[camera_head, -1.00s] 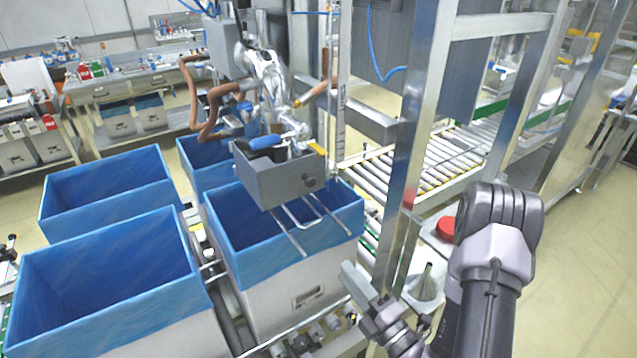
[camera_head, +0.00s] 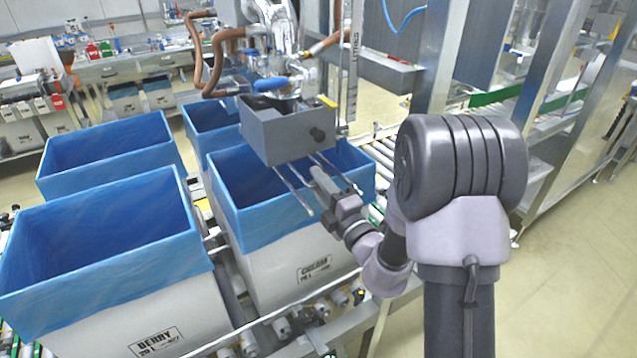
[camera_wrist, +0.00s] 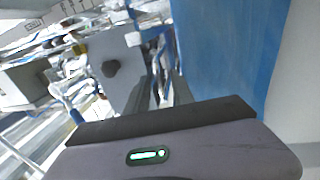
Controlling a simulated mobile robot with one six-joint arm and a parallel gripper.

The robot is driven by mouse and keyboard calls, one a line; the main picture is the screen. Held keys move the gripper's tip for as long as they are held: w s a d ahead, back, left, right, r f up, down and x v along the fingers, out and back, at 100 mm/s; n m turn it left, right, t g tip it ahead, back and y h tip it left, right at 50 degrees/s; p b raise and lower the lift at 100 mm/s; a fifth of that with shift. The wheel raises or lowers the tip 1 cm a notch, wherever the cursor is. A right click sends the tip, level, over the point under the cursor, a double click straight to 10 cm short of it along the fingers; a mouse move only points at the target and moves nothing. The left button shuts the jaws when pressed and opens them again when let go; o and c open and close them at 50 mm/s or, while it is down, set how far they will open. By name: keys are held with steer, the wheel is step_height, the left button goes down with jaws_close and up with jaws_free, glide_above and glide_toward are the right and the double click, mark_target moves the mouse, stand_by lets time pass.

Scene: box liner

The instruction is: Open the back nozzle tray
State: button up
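The grey nozzle tray (camera_head: 275,137) is a box under the nozzle, above the blue-lined crate, with two metal rails below it. A dark round knob (camera_head: 317,134) is on its front face. My gripper (camera_head: 322,182) is just below and in front of the tray, near the rails, apart from the knob. The wrist view shows the tray's grey face (camera_wrist: 130,85) tilted, with its knob (camera_wrist: 111,68). The gripper housing fills the bottom of that view. The fingers overlap in the head view, so I cannot tell their opening.
A blue-lined crate (camera_head: 272,234) marked "CULUM" or similar stands under the tray. Another, marked "BERRY" (camera_head: 110,239), is at left, with more behind. Hoses and the metal nozzle (camera_head: 272,35) are above the tray. A metal post (camera_head: 437,70) stands to the right.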

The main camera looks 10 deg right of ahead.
steer(key=shift+w, duration=0.2)
jaws_close()
stand_by(1.3)
